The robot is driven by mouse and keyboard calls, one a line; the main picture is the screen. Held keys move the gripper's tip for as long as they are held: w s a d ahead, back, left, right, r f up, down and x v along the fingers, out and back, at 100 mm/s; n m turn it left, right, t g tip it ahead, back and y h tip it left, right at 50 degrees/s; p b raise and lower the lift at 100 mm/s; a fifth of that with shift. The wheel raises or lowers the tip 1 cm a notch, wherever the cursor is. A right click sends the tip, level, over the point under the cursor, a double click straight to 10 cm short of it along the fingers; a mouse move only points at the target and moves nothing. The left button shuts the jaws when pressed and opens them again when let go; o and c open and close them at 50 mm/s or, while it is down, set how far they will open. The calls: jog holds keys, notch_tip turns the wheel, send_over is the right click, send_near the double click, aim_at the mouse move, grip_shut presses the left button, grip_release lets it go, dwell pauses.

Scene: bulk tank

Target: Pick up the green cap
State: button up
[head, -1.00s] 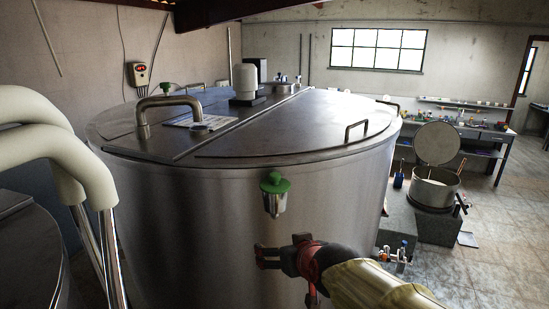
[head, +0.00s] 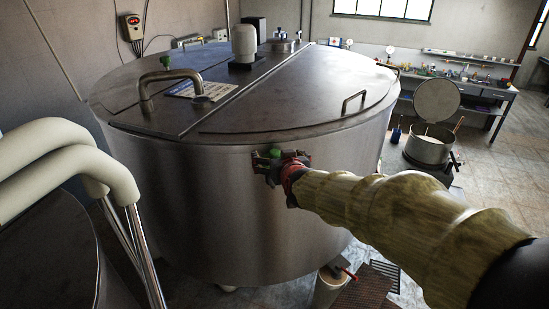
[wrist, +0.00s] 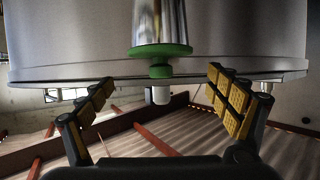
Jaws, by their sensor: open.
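A green cap (head: 275,153) sits on a small metal fitting on the front wall of the big steel tank (head: 200,195), just below the lid rim. In the wrist view the green cap (wrist: 160,52), a disc with a smaller knob, is centred at the end of its shiny metal fitting (wrist: 160,22). My gripper (head: 272,165) is at the cap in the head view and partly hides it and the fitting. In the wrist view my gripper (wrist: 162,88) is open, with one yellow-padded finger on each side of the cap's line. I see no finger touching the cap.
A second green knob (head: 166,62) stands far back on the lid. Lid handles (head: 171,78) and (head: 354,102) a second handle rise from the lid. Curved pale pipes (head: 75,150) stand at left. A pot (head: 428,148) and a workbench (head: 475,95) are at right.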

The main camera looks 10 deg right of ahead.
aim_at(276, 155)
jog(key=p+x, duration=0.1)
jog(key=x, duration=0.3)
jog(key=shift+w+f, duration=0.15)
jog(key=shift+f, duration=0.05)
jog(key=c, duration=1.7)
